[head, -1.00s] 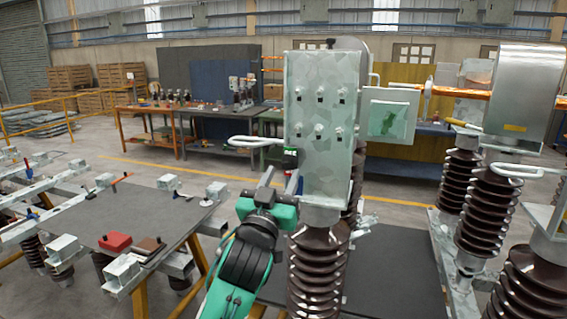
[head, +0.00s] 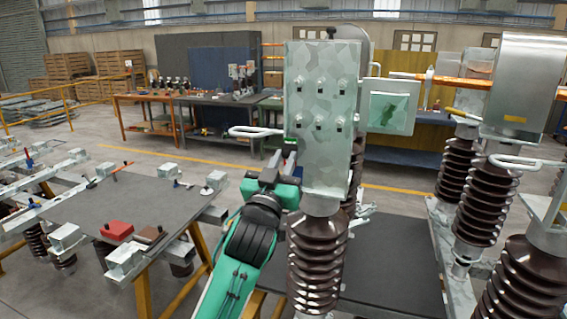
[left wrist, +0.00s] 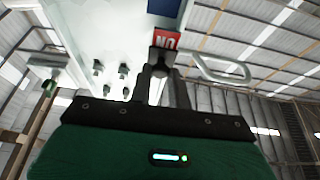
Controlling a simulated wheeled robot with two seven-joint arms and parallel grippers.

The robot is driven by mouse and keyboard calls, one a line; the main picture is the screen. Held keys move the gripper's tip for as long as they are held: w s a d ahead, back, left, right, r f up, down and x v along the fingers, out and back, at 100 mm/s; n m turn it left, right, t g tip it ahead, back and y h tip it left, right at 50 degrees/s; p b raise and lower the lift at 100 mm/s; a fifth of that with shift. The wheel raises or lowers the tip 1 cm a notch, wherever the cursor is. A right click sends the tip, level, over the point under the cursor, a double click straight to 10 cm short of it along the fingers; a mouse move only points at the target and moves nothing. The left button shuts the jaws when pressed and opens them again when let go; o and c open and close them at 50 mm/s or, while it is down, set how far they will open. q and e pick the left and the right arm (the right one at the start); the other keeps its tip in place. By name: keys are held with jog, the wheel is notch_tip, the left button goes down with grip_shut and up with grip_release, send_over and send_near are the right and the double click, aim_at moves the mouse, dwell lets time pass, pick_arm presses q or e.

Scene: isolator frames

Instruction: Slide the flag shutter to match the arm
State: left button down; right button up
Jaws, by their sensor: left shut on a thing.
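A mottled pale-grey box (head: 325,90) with several bolts stands on a brown ribbed insulator (head: 318,262). My left gripper (head: 283,160) is at the box's lower left edge, just under a small dark piece with a green spot (head: 291,141). In the left wrist view its two fingers (left wrist: 162,85) are shut around a small grey tab (left wrist: 163,58). Just beyond the tab is a red label (left wrist: 167,41) with upside-down white letters that read ON, and a blue panel (left wrist: 165,7). The fingers hide much of the tab. My right gripper is in neither view.
An orange bar (head: 470,86) runs right of the box towards a metal housing (head: 520,82). A pale loop handle (head: 255,131) juts out left of the box, near my left gripper. A dark-topped table (head: 150,207) with a red block (head: 116,230) stands at left.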

pick_arm(q)
jog(key=shift+r, duration=0.95)
jog(key=c, duration=1.3)
grip_release()
jog(key=shift+f, duration=0.1)
jog(key=shift+s+a+f, duration=0.15)
jog(key=shift+s+f, duration=0.15)
jog(key=shift+s, duration=0.1)
jog(key=shift+b+v, duration=2.9)
jog(key=shift+v, duration=3.45)
jog(key=shift+s+r, duration=0.1)
